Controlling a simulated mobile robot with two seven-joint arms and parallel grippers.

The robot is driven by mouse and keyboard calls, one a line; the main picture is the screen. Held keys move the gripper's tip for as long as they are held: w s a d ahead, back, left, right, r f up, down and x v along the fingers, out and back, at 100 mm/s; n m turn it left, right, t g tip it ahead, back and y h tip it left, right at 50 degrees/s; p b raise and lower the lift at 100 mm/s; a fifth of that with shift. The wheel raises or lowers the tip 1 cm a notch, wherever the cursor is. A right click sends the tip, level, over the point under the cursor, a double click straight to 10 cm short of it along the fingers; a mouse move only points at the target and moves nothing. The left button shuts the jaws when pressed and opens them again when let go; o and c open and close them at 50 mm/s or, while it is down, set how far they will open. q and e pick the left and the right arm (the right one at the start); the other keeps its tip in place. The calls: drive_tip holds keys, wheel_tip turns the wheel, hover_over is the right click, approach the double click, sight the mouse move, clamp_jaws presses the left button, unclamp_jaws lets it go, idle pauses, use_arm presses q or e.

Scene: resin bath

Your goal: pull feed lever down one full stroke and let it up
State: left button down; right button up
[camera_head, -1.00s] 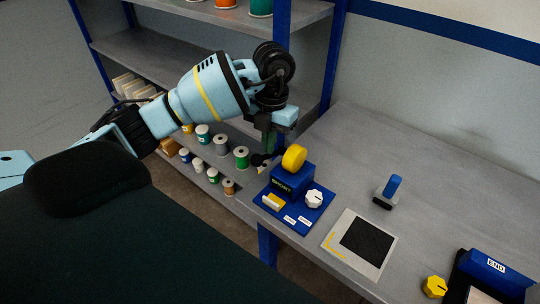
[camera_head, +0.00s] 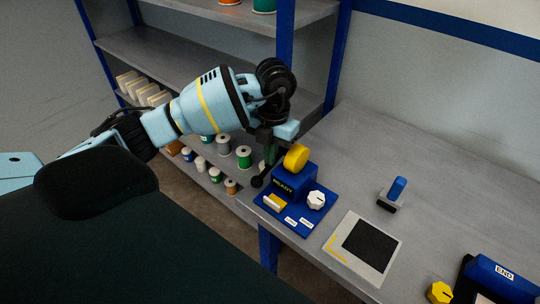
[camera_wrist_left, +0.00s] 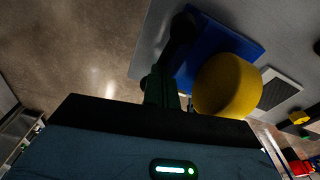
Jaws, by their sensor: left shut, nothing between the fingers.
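The feed lever shows as a black arm with a round black knob (camera_head: 257,182) at the left side of the blue feeder (camera_head: 296,183). The knob sits low, beside the feeder's base plate. My left gripper (camera_head: 268,160) is shut with nothing between its fingers. It points down just above the lever, left of the yellow roll (camera_head: 296,157). Whether it touches the lever is hard to tell. In the left wrist view the dark green fingers (camera_wrist_left: 163,88) are together beside the yellow roll (camera_wrist_left: 228,85). My right gripper is not in view.
The feeder's base carries a white dial (camera_head: 316,200) and a yellow block (camera_head: 275,202). A black-and-grey pad (camera_head: 333,254), a blue-handled tool (camera_head: 397,189) and a blue END box (camera_head: 503,273) lie to the right. Shelves with spools (camera_head: 224,145) stand behind my arm.

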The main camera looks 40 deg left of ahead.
use_arm(q)
drive_tip(key=w, duration=0.2)
drive_tip(key=shift+w+a+r, duration=0.1)
drive_tip(key=shift+w+r, duration=0.2)
drive_tip(key=shift+r, duration=0.1)
drive_tip(key=shift+w, duration=0.2)
wheel_tip(320, 180, up, 8)
drive_tip(key=shift+w, duration=0.35)
idle(0.9)
